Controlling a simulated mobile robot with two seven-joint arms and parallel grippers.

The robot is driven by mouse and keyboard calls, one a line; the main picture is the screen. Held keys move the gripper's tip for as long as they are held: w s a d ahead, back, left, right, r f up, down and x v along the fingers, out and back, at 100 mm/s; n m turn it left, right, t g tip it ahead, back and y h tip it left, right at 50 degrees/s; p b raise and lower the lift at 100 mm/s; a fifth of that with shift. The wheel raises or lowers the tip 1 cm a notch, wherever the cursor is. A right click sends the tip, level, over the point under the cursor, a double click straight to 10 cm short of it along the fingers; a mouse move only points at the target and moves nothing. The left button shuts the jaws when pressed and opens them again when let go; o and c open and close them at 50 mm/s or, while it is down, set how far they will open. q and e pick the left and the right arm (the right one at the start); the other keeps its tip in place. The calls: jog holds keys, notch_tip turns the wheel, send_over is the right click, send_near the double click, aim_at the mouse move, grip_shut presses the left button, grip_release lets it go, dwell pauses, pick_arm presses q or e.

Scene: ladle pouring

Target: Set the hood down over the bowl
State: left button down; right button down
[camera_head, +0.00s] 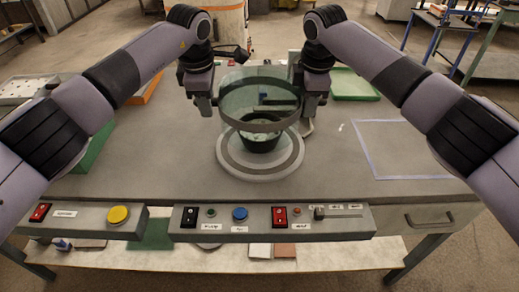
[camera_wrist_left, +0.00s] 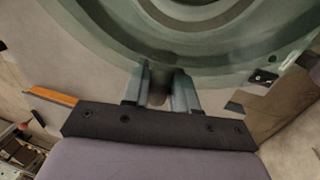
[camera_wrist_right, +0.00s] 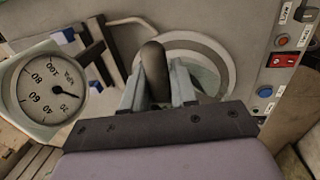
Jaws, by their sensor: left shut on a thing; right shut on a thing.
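The hood (camera_head: 238,92) is a clear, greenish round cover in the head view. It is over the dark bowl (camera_head: 262,146), with its lower rim seemingly above the round grey base plate (camera_head: 260,172). My left gripper (camera_head: 208,108) is shut on a handle at the hood's left side; in the left wrist view the handle (camera_wrist_left: 158,97) is between the fingers. My right gripper (camera_head: 311,108) is shut at the hood's right side; a dark rounded handle (camera_wrist_right: 153,68) stands between its fingers in the right wrist view. The bowl's upper part shows through the hood.
A control panel (camera_head: 262,231) with buttons and switches runs along the table's front. A taped square (camera_head: 395,148) marks clear table at the right. A green tray (camera_head: 352,86) lies behind it. A dial gauge (camera_wrist_right: 50,92) is close to my right gripper.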

pick_arm(q)
jog(key=shift+f, duration=0.2)
pick_arm(e)
jog(key=shift+f, duration=0.2)
